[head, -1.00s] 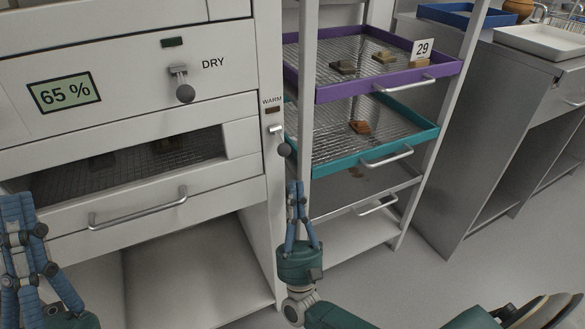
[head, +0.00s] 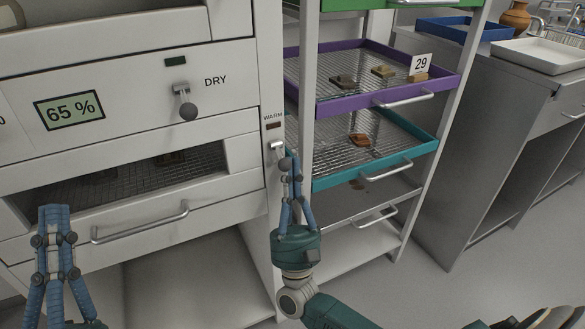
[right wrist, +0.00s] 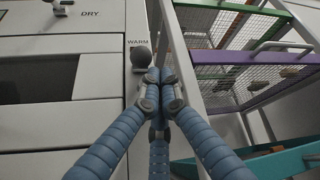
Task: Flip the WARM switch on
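The WARM switch (head: 276,145) sits on the narrow white panel right of the cabinet drawers, under a WARM label and a small dark-red indicator that looks unlit. Its lever hangs down in the head view, and its dark ball knob (right wrist: 140,57) shows in the right wrist view. My right gripper (head: 290,160) is shut and empty, pointing up, its fingertips at the knob and partly covering it. In the right wrist view the fingertips (right wrist: 153,82) meet just below and right of the knob; whether they touch it I cannot tell. My left gripper (head: 55,212) looks shut and empty at lower left.
The DRY switch (head: 183,97) hangs down on the upper panel beside a 65 % display (head: 69,110). A drawer handle (head: 140,222) sticks out below. The rack post (head: 308,90) and purple (head: 385,95) and teal (head: 376,172) trays stand close right of my right gripper.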

